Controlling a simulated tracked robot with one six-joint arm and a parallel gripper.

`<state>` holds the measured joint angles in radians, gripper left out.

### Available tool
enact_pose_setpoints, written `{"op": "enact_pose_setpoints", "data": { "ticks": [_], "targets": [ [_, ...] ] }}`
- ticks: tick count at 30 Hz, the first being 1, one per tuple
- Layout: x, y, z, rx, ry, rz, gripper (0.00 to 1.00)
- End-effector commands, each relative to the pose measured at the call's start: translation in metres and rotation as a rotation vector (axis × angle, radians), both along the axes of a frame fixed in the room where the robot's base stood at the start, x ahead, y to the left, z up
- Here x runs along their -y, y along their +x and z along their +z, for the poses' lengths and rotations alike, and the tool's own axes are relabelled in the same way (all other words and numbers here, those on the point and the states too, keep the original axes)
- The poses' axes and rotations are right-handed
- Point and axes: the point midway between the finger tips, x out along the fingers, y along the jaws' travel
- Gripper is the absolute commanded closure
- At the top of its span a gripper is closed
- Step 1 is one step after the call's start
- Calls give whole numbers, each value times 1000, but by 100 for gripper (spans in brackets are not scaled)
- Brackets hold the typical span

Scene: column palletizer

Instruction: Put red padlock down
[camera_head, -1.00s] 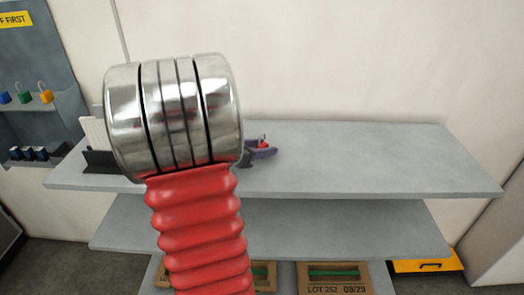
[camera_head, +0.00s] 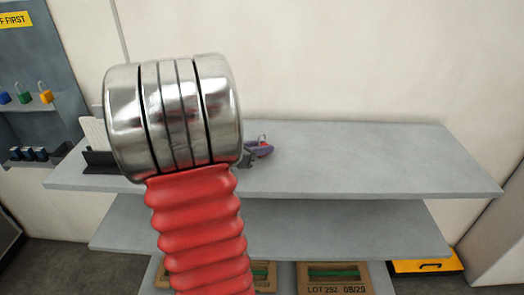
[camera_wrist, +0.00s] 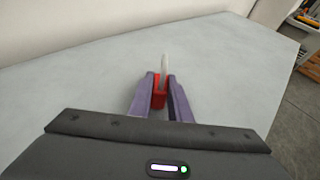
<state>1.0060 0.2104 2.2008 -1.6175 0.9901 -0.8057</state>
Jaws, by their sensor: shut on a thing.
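The red padlock (camera_wrist: 159,98) has a pale shackle that points away from my gripper in the wrist view. My gripper (camera_wrist: 161,90) has purple fingers, shut on the padlock's red body from both sides. In the head view, the red padlock (camera_head: 265,150) shows small at the gripper (camera_head: 260,152), just right of my arm's metal joint, over the grey top shelf (camera_head: 370,160). I cannot tell whether the padlock touches the shelf. My arm hides part of the gripper in the head view.
The top shelf is clear to the right. A dark holder with white cards (camera_head: 97,145) stands at its left. Boxes (camera_head: 334,277) and a yellow bin (camera_head: 425,265) sit below.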

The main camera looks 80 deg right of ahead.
Motion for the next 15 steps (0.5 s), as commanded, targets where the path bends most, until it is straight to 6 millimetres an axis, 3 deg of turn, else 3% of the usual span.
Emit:
{"op": "enact_pose_setpoints", "data": {
  "ticks": [8,15],
  "targets": [
    [0,0,7,1,-3,0,100],
    [1,0,39,4,-6,0,100]
  ]
}}
